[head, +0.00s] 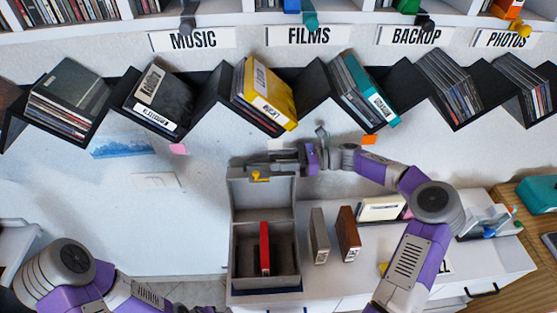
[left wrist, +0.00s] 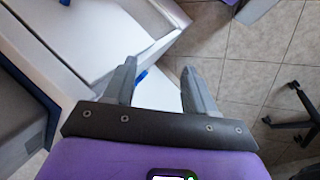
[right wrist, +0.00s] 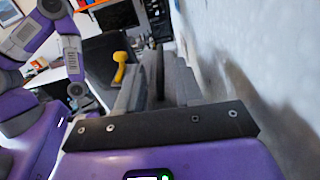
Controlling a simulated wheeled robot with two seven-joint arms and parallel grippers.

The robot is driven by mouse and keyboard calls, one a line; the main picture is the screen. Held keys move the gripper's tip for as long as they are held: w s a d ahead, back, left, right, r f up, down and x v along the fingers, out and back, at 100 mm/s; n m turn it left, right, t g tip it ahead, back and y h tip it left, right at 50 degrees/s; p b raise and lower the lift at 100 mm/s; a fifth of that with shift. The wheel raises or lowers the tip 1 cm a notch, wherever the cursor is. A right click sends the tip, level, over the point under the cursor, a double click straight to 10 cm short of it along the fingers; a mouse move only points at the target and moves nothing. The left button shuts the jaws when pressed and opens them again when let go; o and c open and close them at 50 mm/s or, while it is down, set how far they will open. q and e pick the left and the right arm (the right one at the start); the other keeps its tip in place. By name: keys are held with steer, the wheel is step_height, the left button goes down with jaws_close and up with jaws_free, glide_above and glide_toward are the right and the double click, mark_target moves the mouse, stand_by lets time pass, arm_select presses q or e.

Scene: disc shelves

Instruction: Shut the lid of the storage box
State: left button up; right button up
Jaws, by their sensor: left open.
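The grey storage box (head: 236,262) stands on the white counter with its lid (head: 240,188) raised upright at the back. A yellow latch (head: 260,176) is on the lid's front; it also shows in the right wrist view (right wrist: 120,66). A red case (head: 265,248) stands inside the box. My right gripper (head: 288,157) is at the lid's top edge, its fingers on either side of the lid; contact is partly hidden. In the right wrist view its fingers (right wrist: 160,85) are close together around a dark edge. My left gripper (left wrist: 160,85) is open and empty, over the floor beside white furniture.
Two cases, a grey one (head: 320,236) and a brown one (head: 348,234), stand right of the box. A zigzag shelf with discs, including a yellow case (head: 270,92), hangs above. The wall is close behind the lid. A teal box (head: 537,194) is at far right.

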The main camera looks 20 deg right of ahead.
steer(key=shift+a, duration=0.15)
jaws_close()
steer(key=shift+r, duration=0.1)
stand_by(0.3)
